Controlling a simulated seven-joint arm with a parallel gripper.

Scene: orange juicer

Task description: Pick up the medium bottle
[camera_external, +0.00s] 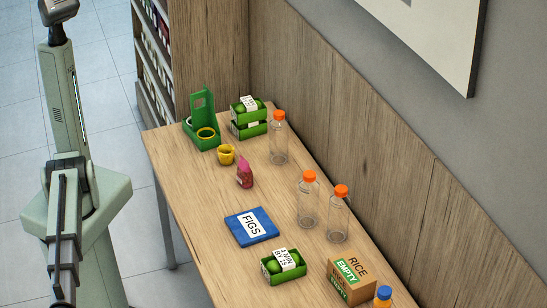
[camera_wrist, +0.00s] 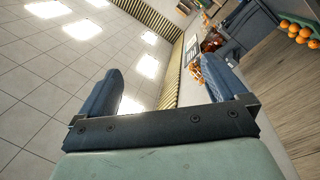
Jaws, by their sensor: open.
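Three clear bottles with orange caps stand upright on the table: a back bottle (camera_external: 278,145), a middle bottle (camera_external: 308,203) and a front bottle (camera_external: 338,218). They look close in size, and I cannot tell which is the medium one. No bottle shows in the wrist view.
The wooden table (camera_external: 190,160) also carries a green juicer (camera_external: 202,125), green fruit cartons (camera_external: 248,122), a yellow cup (camera_external: 226,154), a pink-topped item (camera_external: 244,174), a blue FIGS packet (camera_external: 251,227), a green fruit tray (camera_external: 284,265) and a RICE box (camera_external: 351,280). A wooden panel (camera_external: 340,130) stands behind the bottles.

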